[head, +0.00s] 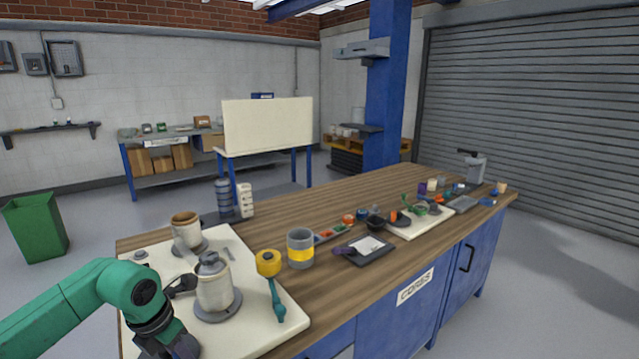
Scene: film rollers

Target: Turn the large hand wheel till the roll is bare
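On a cream board (245,240) at the near left of the bench stand two upright pale rollers. The far roller (187,232) has a brown top; the near roller (213,288) has a grey top and a round grey base. A dark part shows at the near roller's left side; I cannot tell if it is a crank. I cannot make out for sure which part is the large hand wheel or how much film is wound. My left gripper (180,346) is low at the board's near left edge, left of the near roller, its fingers unclear. My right gripper is out of view.
A yellow-headed tool with a teal handle (277,300) lies right of the near roller. A grey can with a yellow band (300,249) and a dark tray (365,250) stand further right. A second cream board (430,225) holds several small parts. Bare wood (300,212) lies behind.

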